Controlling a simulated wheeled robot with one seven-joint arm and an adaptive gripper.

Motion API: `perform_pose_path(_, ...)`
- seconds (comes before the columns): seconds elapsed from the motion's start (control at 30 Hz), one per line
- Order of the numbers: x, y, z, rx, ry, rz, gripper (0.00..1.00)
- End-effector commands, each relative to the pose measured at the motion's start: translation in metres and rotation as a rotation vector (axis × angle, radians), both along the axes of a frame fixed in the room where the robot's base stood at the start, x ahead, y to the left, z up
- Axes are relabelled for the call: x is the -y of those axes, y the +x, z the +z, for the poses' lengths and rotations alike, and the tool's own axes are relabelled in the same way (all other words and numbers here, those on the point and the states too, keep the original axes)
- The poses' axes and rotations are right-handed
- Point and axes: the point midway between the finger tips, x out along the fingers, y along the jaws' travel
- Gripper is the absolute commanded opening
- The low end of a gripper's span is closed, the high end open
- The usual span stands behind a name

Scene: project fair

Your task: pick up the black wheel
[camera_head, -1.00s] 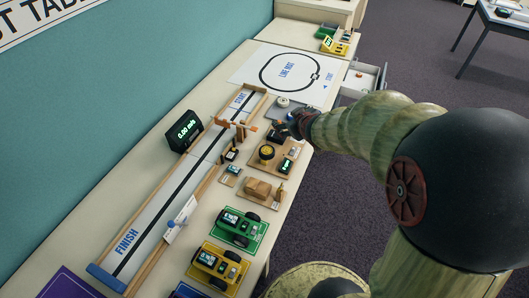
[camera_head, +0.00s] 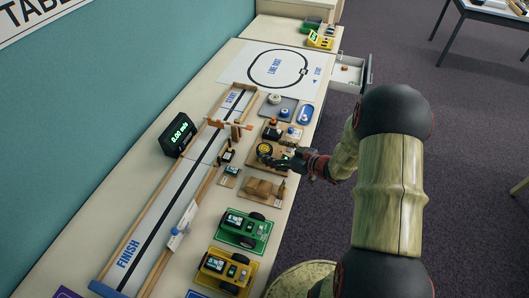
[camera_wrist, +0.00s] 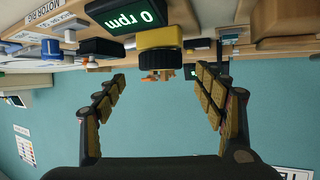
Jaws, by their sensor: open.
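The black wheel (camera_head: 264,149) has a yellow hub and stands on the wooden motor-rig board (camera_head: 262,167) on the table. In the wrist view the black wheel (camera_wrist: 163,60) shows edge-on with its yellow part, close to a black box reading "0 rpm" (camera_wrist: 143,17). My gripper (camera_head: 284,156) is open and empty, just right of the wheel in the head view. In the wrist view my gripper (camera_wrist: 161,80) has its two fingers spread to either side of the wheel's line. The wheel appears at or just beyond the fingertips; I see no contact.
Nearby on the table are a wooden-block board (camera_head: 258,190), a green car board (camera_head: 243,229), a yellow car board (camera_head: 224,268) and a grey tray of parts (camera_head: 276,104). The long track (camera_head: 180,185) runs along the left. An open drawer (camera_head: 348,75) sticks out at the back right.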

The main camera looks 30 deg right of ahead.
Motion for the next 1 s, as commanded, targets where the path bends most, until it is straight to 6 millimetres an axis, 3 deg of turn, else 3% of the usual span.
perform_pose_path(0.23, -0.013, 0.027, -0.017, -0.001, -0.001, 0.003, 0.7)
perform_pose_path(0.57, -0.015, 0.033, -0.016, -0.001, 0.0, 0.0, 0.7)
perform_pose_path(1.0, -0.015, 0.032, -0.016, -0.001, -0.001, 0.0, 0.45)
